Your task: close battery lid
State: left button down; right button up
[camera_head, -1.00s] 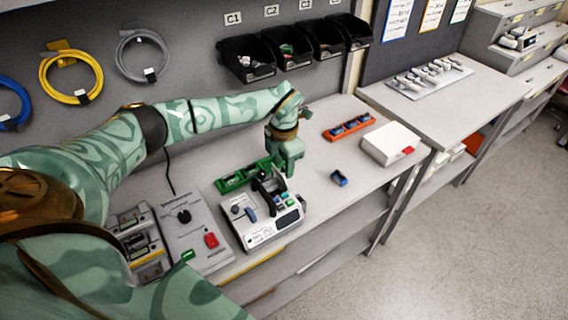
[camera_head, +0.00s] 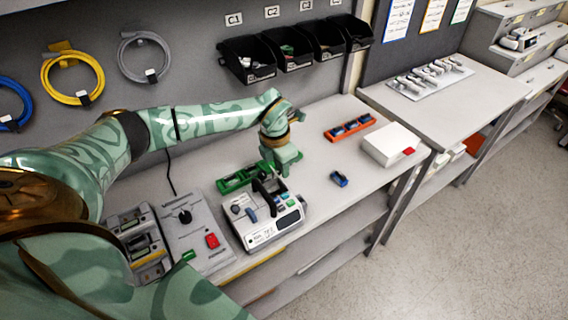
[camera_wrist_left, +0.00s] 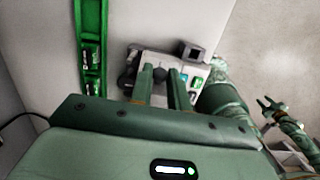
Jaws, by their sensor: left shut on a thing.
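The infusion pump (camera_head: 262,221), a white and grey box with a small screen and coloured buttons, sits near the bench's front edge. Its black battery lid (camera_head: 266,191) stands raised at the back of the pump. My left gripper (camera_head: 283,166) is at the lid's top from behind and right, shut on it. In the left wrist view, the fingers (camera_wrist_left: 163,82) reach over the pump (camera_wrist_left: 187,66) and partly hide the lid, so the exact grip is unclear. My right gripper (camera_wrist_left: 270,104) shows small at the right of that view, its fingers apart and empty.
A green tray (camera_head: 233,182) lies close behind the pump. A grey device with a red switch (camera_head: 186,232) stands left of it. A blue battery (camera_head: 339,179), an orange tray (camera_head: 363,126) and a white box (camera_head: 391,146) lie right. Bench is clear between pump and blue battery.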

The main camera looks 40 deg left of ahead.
pick_arm(q)
jog(key=shift+s+a+f+t+h, duration=0.15)
jog(key=shift+s+a+t+h, duration=0.15)
jog(key=shift+s+t, duration=0.35)
jog(key=shift+s+f+t+b, duration=0.1)
jog(key=shift+t+b, duration=0.35)
jog(key=shift+b, duration=0.05)
jog(key=shift+s+a+f+t+h+b, duration=0.2)
jog(key=shift+s+t+h+b, duration=0.2)
jog(key=shift+t+b, duration=0.45)
jog(key=shift+s+a+f+t+h+b, duration=0.15)
jog(key=shift+s+t+h+b, duration=0.2)
jog(key=shift+t+b, duration=0.5)
jog(key=shift+r, duration=0.1)
jog(key=c, duration=1.3)
grip_release()
jog(key=shift+c, duration=0.2)
jog(key=v, duration=1.6)
jog(key=shift+r, duration=0.25)
